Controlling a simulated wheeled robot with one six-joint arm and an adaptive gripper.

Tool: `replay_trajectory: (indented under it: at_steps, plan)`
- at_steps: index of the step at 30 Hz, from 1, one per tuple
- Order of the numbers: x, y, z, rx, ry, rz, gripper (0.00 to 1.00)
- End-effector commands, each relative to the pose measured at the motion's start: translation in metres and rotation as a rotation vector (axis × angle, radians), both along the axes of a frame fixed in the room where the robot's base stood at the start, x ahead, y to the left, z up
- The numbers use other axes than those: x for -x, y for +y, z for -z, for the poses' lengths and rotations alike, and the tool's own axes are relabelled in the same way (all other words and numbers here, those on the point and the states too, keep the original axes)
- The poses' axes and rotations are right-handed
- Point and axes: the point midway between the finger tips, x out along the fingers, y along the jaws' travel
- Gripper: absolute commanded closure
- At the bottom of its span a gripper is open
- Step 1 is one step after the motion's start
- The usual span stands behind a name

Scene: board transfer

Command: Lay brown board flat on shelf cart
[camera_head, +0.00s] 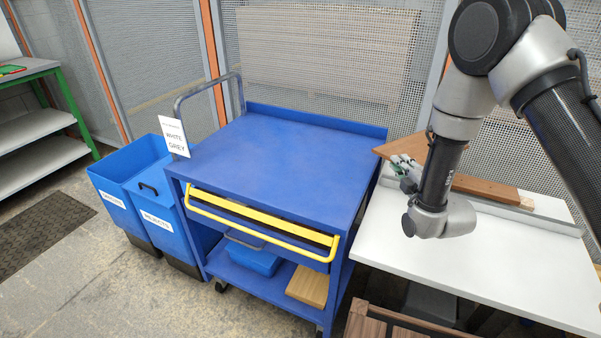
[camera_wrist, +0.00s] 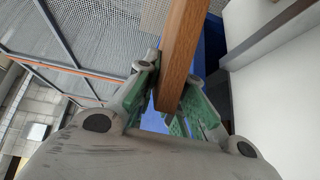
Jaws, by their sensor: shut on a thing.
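The brown board (camera_head: 486,188) is at the right in the head view, over the rear of the white table; my arm hides its middle. My gripper (camera_head: 403,164) is shut on it. In the wrist view, the brown board (camera_wrist: 183,50) stands between the green-padded fingers of my gripper (camera_wrist: 178,108), with a narrow side facing the camera. I cannot tell whether the board touches the table. The blue shelf cart (camera_head: 277,155) stands left of my gripper, with a bare top, a yellow front handle and a lower shelf.
The white table (camera_head: 500,255) has a raised rail at its back. Two blue bins (camera_head: 128,190) stand left of the cart. A blue box (camera_head: 255,258) and a light wooden block (camera_head: 308,287) are on the lower shelf. A mesh fence (camera_head: 320,50) closes the back.

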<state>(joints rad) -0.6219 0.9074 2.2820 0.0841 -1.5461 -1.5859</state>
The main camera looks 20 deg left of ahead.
Motion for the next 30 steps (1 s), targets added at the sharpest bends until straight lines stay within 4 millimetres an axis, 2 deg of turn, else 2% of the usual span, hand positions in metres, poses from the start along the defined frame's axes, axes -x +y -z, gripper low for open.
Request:
replay_trajectory:
  at_steps: [1,6,9,12,15,19,23,30]
  plan:
    - [0.013,0.034,-0.004,0.004,0.0,-0.064,1.0]
    - [0.065,0.13,-0.01,0.033,0.008,-0.264,1.0]
    - [0.099,0.176,-0.014,0.05,0.01,-0.367,1.0]
    - [0.13,0.211,-0.017,0.065,0.01,-0.45,1.0]
    - [0.153,0.234,-0.02,0.076,0.008,-0.51,1.0]
    - [0.17,0.25,-0.021,0.086,0.007,-0.551,1.0]
    - [0.174,0.254,-0.017,0.089,0.008,-0.561,1.0]
    - [0.174,0.253,0.009,0.09,0.009,-0.56,1.0]
